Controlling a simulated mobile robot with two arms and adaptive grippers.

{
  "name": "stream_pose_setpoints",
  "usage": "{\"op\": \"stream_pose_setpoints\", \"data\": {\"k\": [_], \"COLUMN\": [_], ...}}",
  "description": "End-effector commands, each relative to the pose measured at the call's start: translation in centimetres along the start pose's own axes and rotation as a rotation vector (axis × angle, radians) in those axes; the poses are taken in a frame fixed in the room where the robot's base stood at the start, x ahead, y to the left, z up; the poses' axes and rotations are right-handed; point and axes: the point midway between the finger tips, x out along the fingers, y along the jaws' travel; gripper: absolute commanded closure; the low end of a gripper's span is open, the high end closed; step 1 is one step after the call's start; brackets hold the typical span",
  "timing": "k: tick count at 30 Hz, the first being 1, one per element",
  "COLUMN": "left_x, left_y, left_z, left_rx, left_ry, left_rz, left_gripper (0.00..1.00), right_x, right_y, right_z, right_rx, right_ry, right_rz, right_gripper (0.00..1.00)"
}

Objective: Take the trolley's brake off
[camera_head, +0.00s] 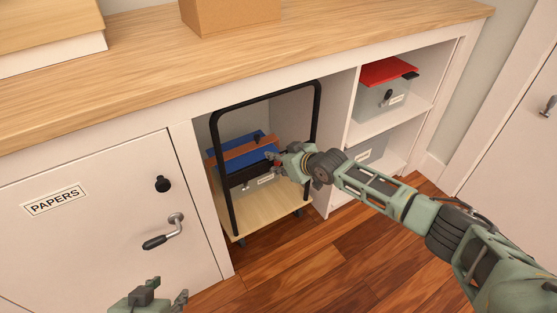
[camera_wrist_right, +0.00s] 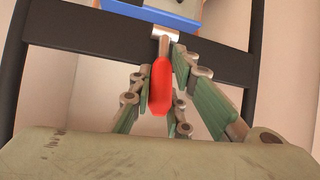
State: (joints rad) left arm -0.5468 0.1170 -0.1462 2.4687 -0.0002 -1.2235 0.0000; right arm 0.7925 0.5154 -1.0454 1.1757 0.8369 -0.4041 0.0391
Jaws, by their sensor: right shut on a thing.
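The trolley has a black tube frame (camera_head: 217,165) and a pale wooden deck (camera_head: 262,212), and stands in the open bay of the cabinet. A red brake lever (camera_wrist_right: 160,88) hangs from a metal bracket on the frame's dark crossbar (camera_wrist_right: 100,38); in the head view it is mostly hidden by my gripper. My right gripper (camera_head: 274,161) is at the crossbar, shut on the red lever, with its green fingers on both sides of it in the wrist view. My left gripper (camera_head: 165,292) is low at the bottom edge, empty, its fingers apart, partly cut off.
Blue and brown items (camera_head: 240,150) and a labelled box lie on the trolley. A closed PAPERS door (camera_head: 90,220) with a lever handle (camera_head: 165,234) is left of the bay. Shelves with a red-topped bin (camera_head: 384,98) are right. Wooden floor (camera_head: 300,270) in front is clear.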

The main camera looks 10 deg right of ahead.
Motion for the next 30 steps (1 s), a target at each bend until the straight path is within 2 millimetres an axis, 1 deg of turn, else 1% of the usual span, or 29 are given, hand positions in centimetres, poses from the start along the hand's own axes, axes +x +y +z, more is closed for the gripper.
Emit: {"op": "stream_pose_setpoints", "data": {"k": [1, 5, 6, 11, 23, 26, 30], "left_x": [0.0, 0.0, 0.0, 0.0, 0.0, 0.0, 0.0], "left_y": [0.0, 0.0, 0.0, 0.0, -0.1, 0.0, 0.0], "left_z": [0.0, 0.0, 0.0, 0.0, -0.1, -0.1, -0.1], "left_rx": [0.0, 0.0, 0.0, 0.0, 0.0, 0.0, 0.0], "left_ry": [0.0, 0.0, 0.0, 0.001, 0.003, 0.003, 0.002], "left_rz": [0.0, 0.0, 0.0, 0.0, -0.001, -0.001, 0.0], "left_gripper": [0.6, 0.6, 0.6, 0.6, 0.6, 0.6, 0.6], "right_x": [-0.2, -0.2, -0.2, -0.2, -0.2, -0.6, -2.2], "right_y": [1.1, 1.1, 1.1, 0.9, 0.3, 0.3, 0.3], "right_z": [-0.6, -0.6, -0.6, -0.6, -0.3, -0.1, -0.1], "right_rx": [-0.004, -0.004, -0.004, -0.004, -0.002, -0.003, -0.003], "right_ry": [0.009, 0.009, 0.009, 0.01, 0.005, 0.003, 0.004], "right_rz": [0.017, 0.017, 0.017, 0.014, 0.005, 0.004, 0.004], "right_gripper": [1.0, 1.0, 0.81, 0.67, 0.67, 0.67, 0.67]}}
